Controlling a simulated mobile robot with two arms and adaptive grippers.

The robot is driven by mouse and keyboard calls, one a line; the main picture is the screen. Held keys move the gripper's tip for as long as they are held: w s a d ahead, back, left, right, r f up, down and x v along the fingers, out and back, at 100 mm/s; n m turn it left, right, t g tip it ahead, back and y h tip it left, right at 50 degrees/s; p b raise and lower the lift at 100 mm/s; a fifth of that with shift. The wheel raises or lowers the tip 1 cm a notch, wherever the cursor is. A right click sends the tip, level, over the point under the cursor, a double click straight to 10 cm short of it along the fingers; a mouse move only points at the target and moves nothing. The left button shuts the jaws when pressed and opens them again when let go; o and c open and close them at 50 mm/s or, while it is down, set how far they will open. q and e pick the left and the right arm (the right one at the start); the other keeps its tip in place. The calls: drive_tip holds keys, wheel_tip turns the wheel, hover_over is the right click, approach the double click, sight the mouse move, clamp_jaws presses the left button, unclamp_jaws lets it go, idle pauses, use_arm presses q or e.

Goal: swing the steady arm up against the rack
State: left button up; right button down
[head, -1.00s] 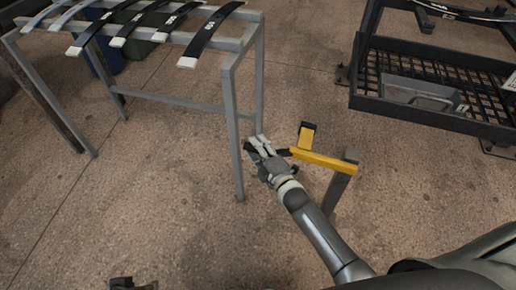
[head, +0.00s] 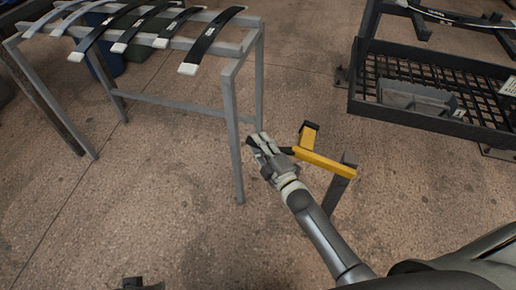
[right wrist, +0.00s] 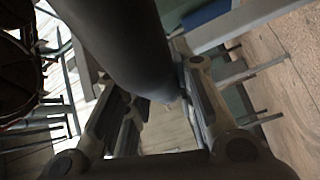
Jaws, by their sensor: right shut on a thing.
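The steady arm (head: 322,161) is a yellow bar with a yellow block with a dark top near its left end. Its right end sits at the top of a short grey post (head: 341,188). My right gripper (head: 262,148) is shut on the dark grip at the bar's left end, mostly hidden by the fingers. In the right wrist view a dark rounded grip (right wrist: 125,45) lies between the two fingers. The grey rack (head: 234,120) stands just left of the gripper; the bar is apart from it. A dark part at the bottom edge may be my left gripper (head: 140,284).
Several dark curved springs with pale ends (head: 212,38) lie across the rack's top. A black mesh tray stand (head: 425,118) with a grey bin (head: 418,97) is at the upper right. Blue and green bins stand behind the rack. The floor in front is clear.

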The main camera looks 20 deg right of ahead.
drive_tip(key=d+r+m+t, duration=0.1)
drive_tip(key=r, duration=0.2)
drive_tip(key=s+d+r+m+t+p, duration=0.1)
drive_tip(key=r, duration=0.2)
drive_tip(key=s+d+r+m+p, duration=0.1)
drive_tip(key=r, duration=0.2)
drive_tip(key=shift+t, duration=0.4)
use_arm(q)
drive_tip(key=s+f+g+p, duration=0.1)
drive_tip(key=s+f+p, duration=0.2)
drive_tip(key=f, duration=1.5)
drive_tip(key=shift+s+a+f, duration=0.15)
drive_tip(key=shift+s+a, duration=0.05)
drive_tip(key=shift+s, duration=0.35)
use_arm(e)
drive_tip(key=s+d+r+m+t+h, duration=0.1)
drive_tip(key=s+d+r+m+h, duration=0.5)
drive_tip(key=d+m, duration=0.3)
drive_tip(key=s+d+r+m+t+h, duration=0.2)
drive_tip(key=s+d+r+m+h, duration=0.5)
drive_tip(key=d, duration=0.5)
drive_tip(key=shift+s+r+m+t+h, duration=0.25)
drive_tip(key=shift+s+m+h, duration=0.45)
drive_tip(key=shift+m, duration=0.6)
drive_tip(key=shift+w+f, duration=0.1)
